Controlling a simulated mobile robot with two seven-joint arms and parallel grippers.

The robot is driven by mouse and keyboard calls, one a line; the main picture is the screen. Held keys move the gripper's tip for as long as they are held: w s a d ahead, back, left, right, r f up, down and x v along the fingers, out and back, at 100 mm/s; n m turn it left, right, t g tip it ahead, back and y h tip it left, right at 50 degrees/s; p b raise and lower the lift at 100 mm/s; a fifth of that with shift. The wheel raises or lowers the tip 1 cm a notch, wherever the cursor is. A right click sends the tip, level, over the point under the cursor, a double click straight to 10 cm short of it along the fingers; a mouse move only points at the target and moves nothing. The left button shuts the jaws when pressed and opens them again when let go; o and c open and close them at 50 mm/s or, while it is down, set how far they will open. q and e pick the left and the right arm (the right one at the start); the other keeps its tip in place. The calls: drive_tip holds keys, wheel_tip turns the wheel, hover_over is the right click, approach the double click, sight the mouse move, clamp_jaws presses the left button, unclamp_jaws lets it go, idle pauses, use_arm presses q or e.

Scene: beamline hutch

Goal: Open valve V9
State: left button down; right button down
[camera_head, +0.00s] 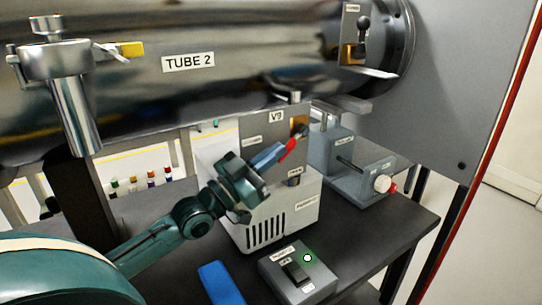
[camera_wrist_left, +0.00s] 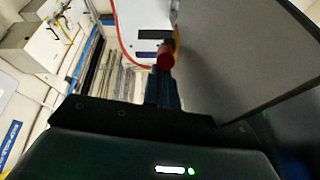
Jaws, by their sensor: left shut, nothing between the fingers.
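The valve V9 has a grey panel (camera_head: 256,128) under the steel tube, with its label (camera_head: 276,117), partly blurred, near the top. A brass-coloured plate (camera_head: 298,124) sits at the panel's right side. A short lever with a red grip (camera_head: 288,148) slants down and left from it. The red end also shows in the left wrist view (camera_wrist_left: 166,55), just beyond the fingertips. My left gripper (camera_head: 279,152) is shut, its blue fingers pointing at the red grip with nothing between them. Whether they touch the grip I cannot tell. My right gripper is out of view.
A white vented box (camera_head: 262,212) stands below the panel. A grey switch box (camera_head: 298,272) with a green light is in front. A grey device with a white knob (camera_head: 382,184) is at right. Tube 2 (camera_head: 190,85) runs above; a grey wall (camera_head: 465,90) is close at right.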

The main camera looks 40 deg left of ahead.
sight(295, 148)
use_arm(q)
drive_tip(key=shift+f+t+b, duration=0.3)
drive_tip(key=shift+f+b, duration=0.15)
drive_tip(key=shift+f, duration=0.05)
drive_tip(key=f+t+b, duration=0.1)
drive_tip(key=b, duration=0.1)
drive_tip(key=w+f+t+b, duration=0.1)
drive_tip(key=b, duration=0.2)
drive_tip(key=shift+w+d+f+h, duration=0.15)
drive_tip(key=shift+w+d+h, duration=0.1)
drive_tip(key=shift+d+h, duration=0.05)
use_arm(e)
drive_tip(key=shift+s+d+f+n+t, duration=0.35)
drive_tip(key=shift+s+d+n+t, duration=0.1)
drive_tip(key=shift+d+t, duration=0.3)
use_arm(q)
drive_tip(key=shift+w, duration=0.1)
